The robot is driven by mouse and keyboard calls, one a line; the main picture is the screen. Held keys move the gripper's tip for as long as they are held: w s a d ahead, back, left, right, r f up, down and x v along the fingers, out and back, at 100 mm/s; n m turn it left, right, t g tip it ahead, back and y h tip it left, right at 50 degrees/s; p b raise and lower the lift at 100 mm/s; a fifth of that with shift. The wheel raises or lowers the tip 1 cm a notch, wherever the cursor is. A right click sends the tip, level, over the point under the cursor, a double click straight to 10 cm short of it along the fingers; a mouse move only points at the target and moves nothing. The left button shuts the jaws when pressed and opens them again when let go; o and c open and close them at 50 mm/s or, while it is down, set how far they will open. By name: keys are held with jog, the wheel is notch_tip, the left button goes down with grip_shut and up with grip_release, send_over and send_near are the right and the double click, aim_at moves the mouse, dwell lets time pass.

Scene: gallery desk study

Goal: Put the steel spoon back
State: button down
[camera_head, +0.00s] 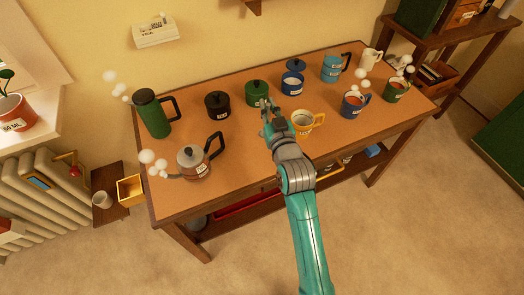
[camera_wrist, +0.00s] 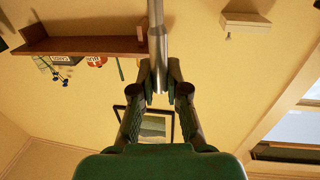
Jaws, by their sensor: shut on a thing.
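In the wrist view my gripper (camera_wrist: 159,78) is shut on a thin grey metal piece, which looks like the steel spoon (camera_wrist: 157,42). It runs from between the fingertips to the top edge of that view, so its far end is cut off. I cannot make out the spoon in the head view. I cannot tell which place the spoon belongs to.
A steaming grey kettle (camera_head: 194,162) and a tall green pot (camera_head: 152,113) stand at the left. A black pot (camera_head: 218,104), blue pot (camera_head: 292,82) and several mugs, including a dark blue one (camera_head: 355,103), fill the back and right. The front middle is clear.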

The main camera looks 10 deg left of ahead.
notch_tip(320, 180, down, 9)
jog(key=shift+f, duration=0.2)
dwell(0.3)
jog(key=shift+f, duration=0.1)
jog(key=c, duration=1.2)
grip_release()
jog(key=v, duration=1.2)
